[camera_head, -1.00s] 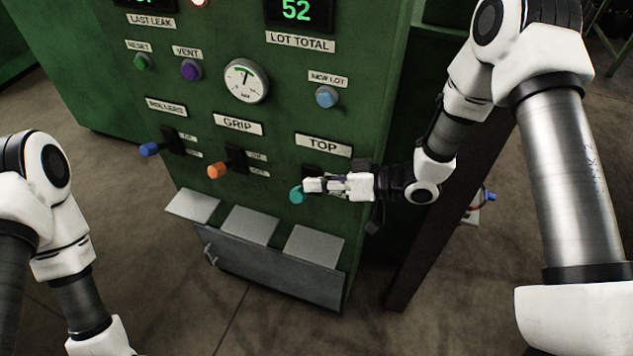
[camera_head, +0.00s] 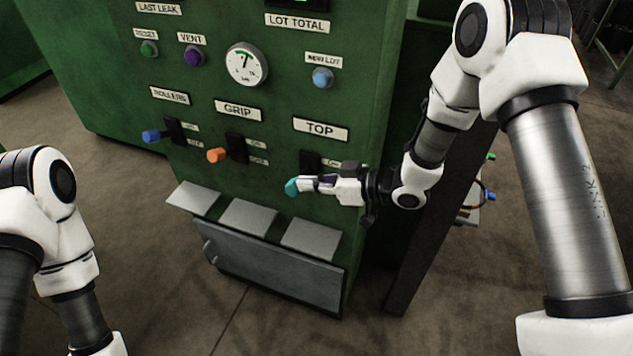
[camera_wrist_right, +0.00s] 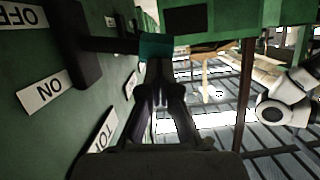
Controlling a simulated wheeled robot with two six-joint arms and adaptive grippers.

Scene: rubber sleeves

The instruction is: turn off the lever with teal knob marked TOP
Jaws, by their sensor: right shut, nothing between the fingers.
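The teal knob (camera_head: 291,187) sits at the end of a dark lever on the green panel, below the TOP label (camera_head: 320,129). In the right wrist view the knob (camera_wrist_right: 157,47) is just beyond my fingertips, and its lever stands out from the panel between the ON plate (camera_wrist_right: 45,90) and the OFF plate (camera_wrist_right: 15,14). My right gripper (camera_head: 307,184) is shut and empty, its tips at the knob, touching or nearly touching. It also shows in the wrist view (camera_wrist_right: 158,78). Part of the lever is hidden behind the gripper. My left gripper is out of view.
To the left are the GRIP lever with an orange knob (camera_head: 217,155) and the ROLLERS lever with a blue knob (camera_head: 151,136). Grey sloped plates (camera_head: 310,240) jut out below. A dark post (camera_head: 440,220) stands right of the cabinet. The floor in front is clear.

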